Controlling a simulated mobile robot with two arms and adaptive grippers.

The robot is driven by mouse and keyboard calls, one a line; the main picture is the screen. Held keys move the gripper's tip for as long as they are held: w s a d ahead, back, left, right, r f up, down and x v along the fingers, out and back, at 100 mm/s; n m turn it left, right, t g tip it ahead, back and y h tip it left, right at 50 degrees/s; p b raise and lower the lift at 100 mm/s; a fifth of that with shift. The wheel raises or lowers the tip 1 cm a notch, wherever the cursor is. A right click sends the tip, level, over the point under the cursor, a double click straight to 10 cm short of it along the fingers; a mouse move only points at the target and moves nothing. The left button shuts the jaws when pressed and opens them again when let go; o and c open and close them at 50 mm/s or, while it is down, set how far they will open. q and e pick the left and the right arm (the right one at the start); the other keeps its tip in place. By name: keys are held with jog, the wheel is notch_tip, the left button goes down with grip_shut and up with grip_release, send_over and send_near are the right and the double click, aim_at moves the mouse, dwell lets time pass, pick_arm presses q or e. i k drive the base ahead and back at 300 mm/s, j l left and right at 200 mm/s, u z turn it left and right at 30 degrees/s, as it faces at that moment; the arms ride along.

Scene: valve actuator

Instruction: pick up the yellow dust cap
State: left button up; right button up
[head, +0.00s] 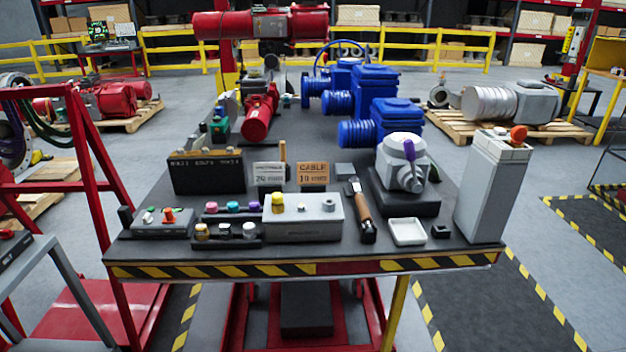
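A small yellow cap (277,201), which looks like the yellow dust cap, sits upright on the left part of the top of a long grey box (320,232) near the table's front edge. Its top and front side show clearly, and nothing covers it. Neither my left nor my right gripper is in view.
Left of the box is a small rack (232,242) with capped pieces, one yellowish, and pink, teal and purple caps behind. Blue actuators (372,110) fill the back.

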aim_at(276, 198)
jog(key=i+j, duration=0.2)
jog(key=j, duration=0.15)
jog(key=i+j, duration=0.4)
jog(key=j, duration=0.25)
